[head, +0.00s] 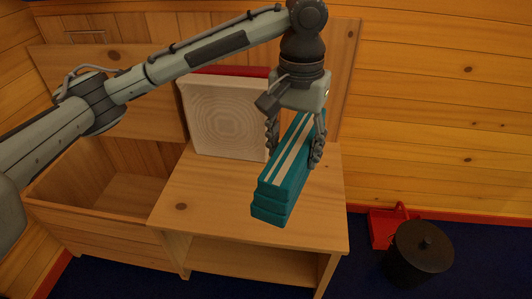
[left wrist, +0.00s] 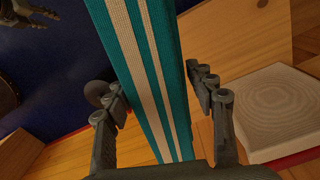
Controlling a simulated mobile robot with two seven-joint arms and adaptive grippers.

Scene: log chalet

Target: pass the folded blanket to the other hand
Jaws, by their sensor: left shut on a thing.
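The folded blanket (head: 283,172) is a long teal stack with pale stripes. My left gripper (head: 294,148) is shut on it from above, one finger on each long side, near its far part. The near end of the blanket sticks out toward the front, over the wooden table. I cannot tell whether its underside touches the tabletop. In the left wrist view the blanket (left wrist: 152,70) runs between the two fingers. Part of my right gripper (left wrist: 25,14) shows at the top left corner there, apart from the blanket; its finger opening is unclear. It is out of the head view.
The wooden table (head: 190,205) has an open shelf below. A pale square panel with rings (head: 225,118) stands at its back. An open wooden chest (head: 75,225) is at left. A black lidded bin (head: 418,255) and a red dustpan (head: 385,228) are on the floor at right.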

